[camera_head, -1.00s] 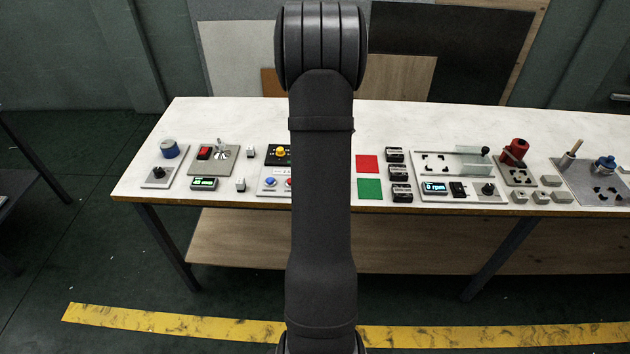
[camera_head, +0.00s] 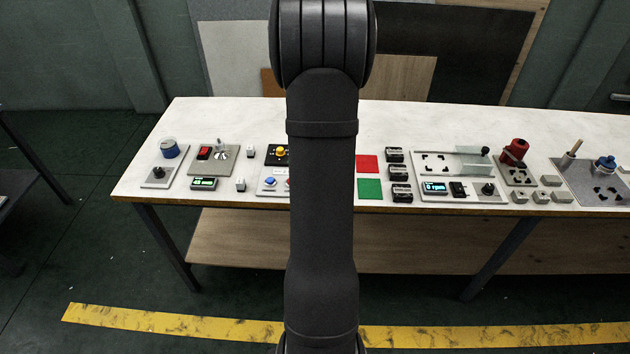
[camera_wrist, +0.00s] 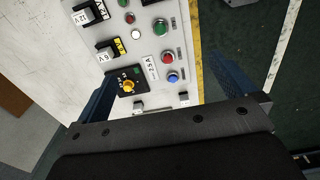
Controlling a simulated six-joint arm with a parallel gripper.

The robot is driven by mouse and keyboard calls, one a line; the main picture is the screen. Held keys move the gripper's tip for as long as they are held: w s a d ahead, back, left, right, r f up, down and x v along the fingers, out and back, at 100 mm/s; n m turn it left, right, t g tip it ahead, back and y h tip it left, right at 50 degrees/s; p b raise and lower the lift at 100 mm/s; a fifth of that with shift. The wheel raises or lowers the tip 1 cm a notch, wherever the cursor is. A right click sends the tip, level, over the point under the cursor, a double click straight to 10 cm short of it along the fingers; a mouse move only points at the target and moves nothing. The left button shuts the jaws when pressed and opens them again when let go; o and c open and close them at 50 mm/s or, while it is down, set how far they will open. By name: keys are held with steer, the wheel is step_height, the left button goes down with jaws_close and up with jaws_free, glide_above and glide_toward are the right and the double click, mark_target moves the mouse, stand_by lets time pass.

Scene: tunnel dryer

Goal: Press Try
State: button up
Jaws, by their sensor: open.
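In the wrist view a light grey panel (camera_wrist: 150,12) carries a green button (camera_wrist: 160,27), a red button (camera_wrist: 168,57) and a blue button (camera_wrist: 173,77). A smaller red piece (camera_wrist: 130,17) and a white round piece (camera_wrist: 135,34) sit beside them. The lettering is too small to tell which control is Try. My gripper (camera_wrist: 163,70) is open and empty, its blue fingers spread on either side of the panel's lower part. In the head view my arm hides the gripper and much of this panel; a blue button (camera_head: 270,181) shows at its left.
A yellow knob (camera_wrist: 128,87) on a black plate lies near the left finger.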

steer(key=shift+r, duration=0.7)
